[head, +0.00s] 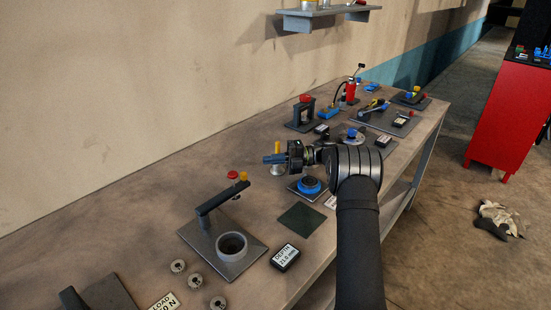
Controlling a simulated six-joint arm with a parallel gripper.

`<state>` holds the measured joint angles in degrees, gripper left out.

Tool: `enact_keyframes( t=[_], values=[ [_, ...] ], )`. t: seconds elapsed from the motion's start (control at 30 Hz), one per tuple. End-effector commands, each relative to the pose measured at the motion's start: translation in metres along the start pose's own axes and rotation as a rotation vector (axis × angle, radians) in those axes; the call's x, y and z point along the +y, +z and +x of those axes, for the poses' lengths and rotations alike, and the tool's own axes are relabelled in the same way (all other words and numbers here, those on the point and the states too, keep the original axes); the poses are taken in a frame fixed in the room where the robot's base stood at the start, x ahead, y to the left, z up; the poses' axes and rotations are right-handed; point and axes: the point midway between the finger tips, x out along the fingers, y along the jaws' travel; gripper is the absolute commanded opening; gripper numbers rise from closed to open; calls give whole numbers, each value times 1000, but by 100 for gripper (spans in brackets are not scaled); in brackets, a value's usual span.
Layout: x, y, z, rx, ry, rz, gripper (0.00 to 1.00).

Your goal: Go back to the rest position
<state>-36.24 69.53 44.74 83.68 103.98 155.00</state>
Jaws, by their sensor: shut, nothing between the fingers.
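My gripper (274,159) is at the end of my dark arm, above the middle of the workbench (120,220). Its fingers point left and look shut with nothing between them. Just below it, a blue round piece (309,185) sits on a dark plate. A small stand with a yellow top (277,147) is right behind the fingers; I cannot tell whether they touch it. My wrist and forearm hide part of the bench to the right.
A plate with a grey ring (232,246) and a lever arm (222,196) stands nearer. A "DEPTH" display (285,257) and several small round weights (195,281) lie near it. A dark green mat (301,217) is bare. Red and black presses (303,112) stand farther back. A shelf (325,14) hangs above.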

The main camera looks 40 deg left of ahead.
Motion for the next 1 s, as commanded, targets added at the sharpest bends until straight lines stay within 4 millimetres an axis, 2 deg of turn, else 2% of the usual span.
enact_keyframes(
  t=[0.57,1.0],
  values=[
    [0,-4,1,0,0,0,0],
    [0,-50,15,1,1,2,0]
  ],
)
